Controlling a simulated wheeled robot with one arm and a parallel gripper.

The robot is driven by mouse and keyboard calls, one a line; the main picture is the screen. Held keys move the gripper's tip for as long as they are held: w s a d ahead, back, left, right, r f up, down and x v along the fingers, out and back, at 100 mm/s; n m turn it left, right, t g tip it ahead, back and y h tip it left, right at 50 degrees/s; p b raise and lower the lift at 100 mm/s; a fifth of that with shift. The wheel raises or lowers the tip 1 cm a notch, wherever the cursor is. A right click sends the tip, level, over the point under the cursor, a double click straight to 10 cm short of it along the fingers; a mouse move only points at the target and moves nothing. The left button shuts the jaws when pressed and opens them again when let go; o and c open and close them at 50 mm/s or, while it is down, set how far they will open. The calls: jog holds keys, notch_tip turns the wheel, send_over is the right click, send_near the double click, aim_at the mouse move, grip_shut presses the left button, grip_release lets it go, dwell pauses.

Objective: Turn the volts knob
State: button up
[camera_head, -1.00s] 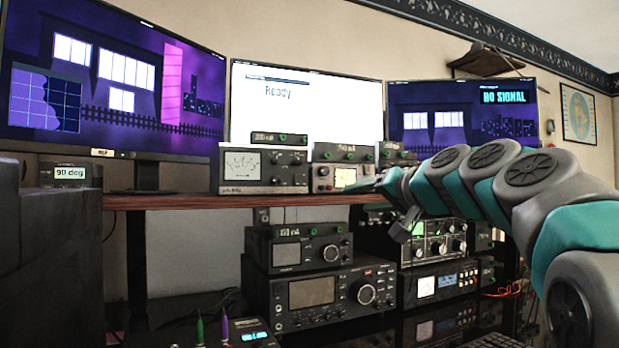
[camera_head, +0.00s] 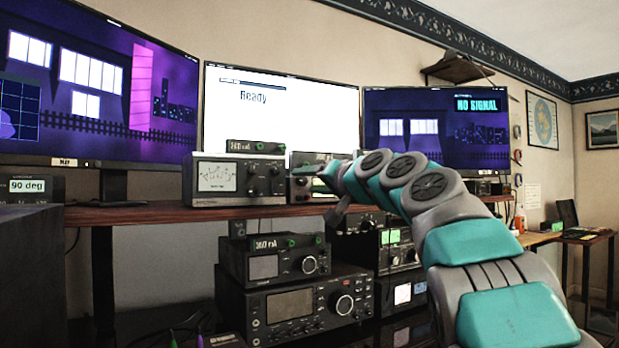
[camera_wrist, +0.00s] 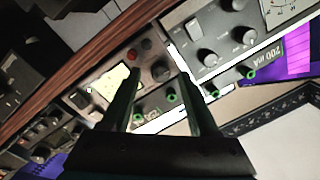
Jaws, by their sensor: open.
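My gripper (camera_head: 328,192) is open and empty in front of the shelf in the head view. In the wrist view its two dark fingers (camera_wrist: 160,76) point at a small unit (camera_wrist: 108,82) with a lit meter and a red button. A dark round knob (camera_wrist: 160,72) on that unit shows between the fingertips; I cannot tell whether they touch it. A larger meter unit (camera_head: 222,178) stands to its left in the head view. Its knobs (camera_wrist: 208,58) lie to the right in the wrist view. No volts label is legible, so I cannot tell which knob it names.
The wooden shelf (camera_head: 140,215) holds the units below three monitors (camera_head: 252,105). Small display boxes with green knobs (camera_wrist: 250,73) sit on top of the units. Radios (camera_head: 290,303) are stacked under the shelf. My arm hides part of the right side.

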grip_shut()
dwell(0.5)
